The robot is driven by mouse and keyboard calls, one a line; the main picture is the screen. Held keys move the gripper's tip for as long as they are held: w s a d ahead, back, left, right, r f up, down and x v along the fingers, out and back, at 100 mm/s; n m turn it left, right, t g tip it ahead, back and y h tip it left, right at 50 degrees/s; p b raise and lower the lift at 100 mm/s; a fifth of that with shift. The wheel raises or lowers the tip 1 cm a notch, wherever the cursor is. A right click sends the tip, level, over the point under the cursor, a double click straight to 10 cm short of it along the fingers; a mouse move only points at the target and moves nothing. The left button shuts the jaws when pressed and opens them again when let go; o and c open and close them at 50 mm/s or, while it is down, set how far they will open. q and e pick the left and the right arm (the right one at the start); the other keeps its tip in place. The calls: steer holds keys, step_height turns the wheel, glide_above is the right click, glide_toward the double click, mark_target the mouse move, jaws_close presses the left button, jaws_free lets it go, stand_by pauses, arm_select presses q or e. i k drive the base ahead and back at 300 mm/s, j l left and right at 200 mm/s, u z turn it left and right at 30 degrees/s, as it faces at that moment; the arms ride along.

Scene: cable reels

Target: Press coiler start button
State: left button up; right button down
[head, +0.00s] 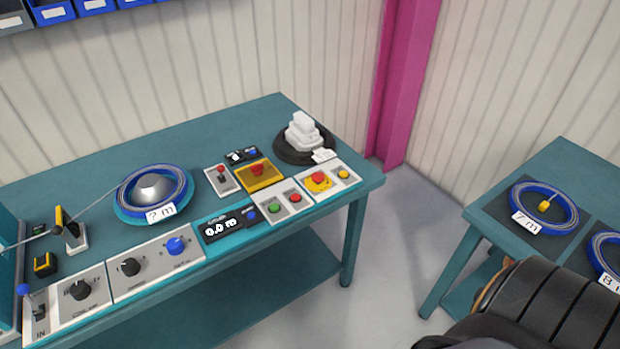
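The coiler's control panel runs along the front edge of the teal bench. A green button (274,209) sits on a light grey plate, with a red button (295,198) to its right. I cannot read any label by them. A blue coil of cable (128,197) with a "? m" tag lies around a silver hub on the bench. Neither of my grippers is in view. A dark ribbed part of my own arm fills the lower right corner.
A red mushroom button (317,178) on yellow and a yellow box (259,175) with a red top sit near the green button. A black round base with white blocks (305,130) stands behind. A second teal table (568,158) at right holds tagged coils. Open floor lies between.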

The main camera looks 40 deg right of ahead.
mark_target(274, 207)
steer(key=z, duration=0.85)
